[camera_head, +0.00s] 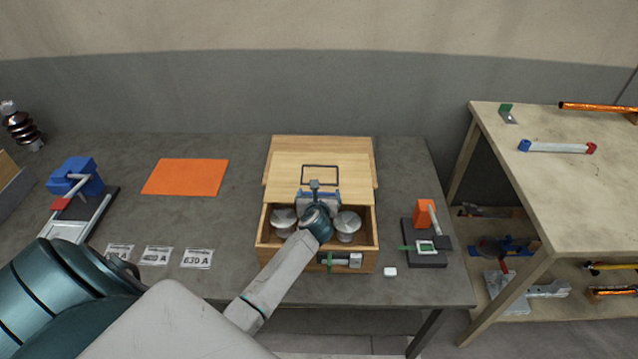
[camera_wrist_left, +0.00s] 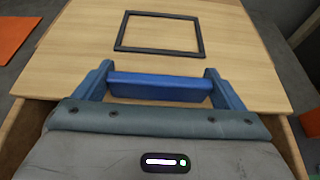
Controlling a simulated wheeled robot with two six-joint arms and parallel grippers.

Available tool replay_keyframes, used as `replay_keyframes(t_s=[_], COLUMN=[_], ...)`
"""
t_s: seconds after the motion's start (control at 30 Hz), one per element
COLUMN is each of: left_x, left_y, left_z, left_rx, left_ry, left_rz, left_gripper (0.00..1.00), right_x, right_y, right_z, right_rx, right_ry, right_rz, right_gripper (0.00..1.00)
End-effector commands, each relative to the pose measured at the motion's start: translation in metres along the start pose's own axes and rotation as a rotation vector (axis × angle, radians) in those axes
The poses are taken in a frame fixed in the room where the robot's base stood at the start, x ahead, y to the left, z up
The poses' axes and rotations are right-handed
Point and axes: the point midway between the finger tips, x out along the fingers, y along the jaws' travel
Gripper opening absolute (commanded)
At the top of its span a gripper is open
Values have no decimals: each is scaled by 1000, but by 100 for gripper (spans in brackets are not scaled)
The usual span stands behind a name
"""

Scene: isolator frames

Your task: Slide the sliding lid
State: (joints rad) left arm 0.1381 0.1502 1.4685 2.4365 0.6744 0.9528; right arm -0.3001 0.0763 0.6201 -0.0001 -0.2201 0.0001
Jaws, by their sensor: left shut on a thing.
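The sliding lid (camera_head: 353,182) is a pale wooden panel with a black rectangular frame on it. It covers the rear of the wooden box (camera_head: 285,263), and the front of the box is open. Inside that opening are silver round-topped objects (camera_head: 347,223). My left gripper (camera_head: 316,187) is shut at the lid's front edge; the exact contact is hidden. In the left wrist view, the gripper's blue fingers (camera_wrist_left: 158,86) lie at the near edge of the lid (camera_wrist_left: 235,42), with a blue bar between them. My right gripper is not in view.
An orange sheet (camera_head: 187,177) lies left of the box, with paper labels (camera_head: 197,258) nearer the front. A device with an orange block (camera_head: 424,213) stands to the right, with a small white block (camera_head: 390,272) near it. A second wooden table (camera_head: 560,180) is at far right.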

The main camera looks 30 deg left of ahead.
Motion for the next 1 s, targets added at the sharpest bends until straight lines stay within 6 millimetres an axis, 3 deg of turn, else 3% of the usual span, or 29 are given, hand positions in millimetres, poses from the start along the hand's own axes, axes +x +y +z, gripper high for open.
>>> replay_keyframes(t_s=[0.03,0.2,0.5,0.7,1.0], left_x=[-17,-61,-123,-142,-147], left_y=[0,0,0,0,0], left_z=[-5,-24,-51,-59,-62], left_rx=[1,0,-1,1,0], left_ry=[8,8,6,4,4], left_rz=[0,0,1,2,1], left_gripper=[50,50,50,50,50], right_x=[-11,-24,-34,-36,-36], right_y=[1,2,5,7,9], right_z=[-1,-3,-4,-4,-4], right_rx=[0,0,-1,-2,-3], right_ry=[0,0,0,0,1], right_rz=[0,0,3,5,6], right_gripper=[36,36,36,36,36])
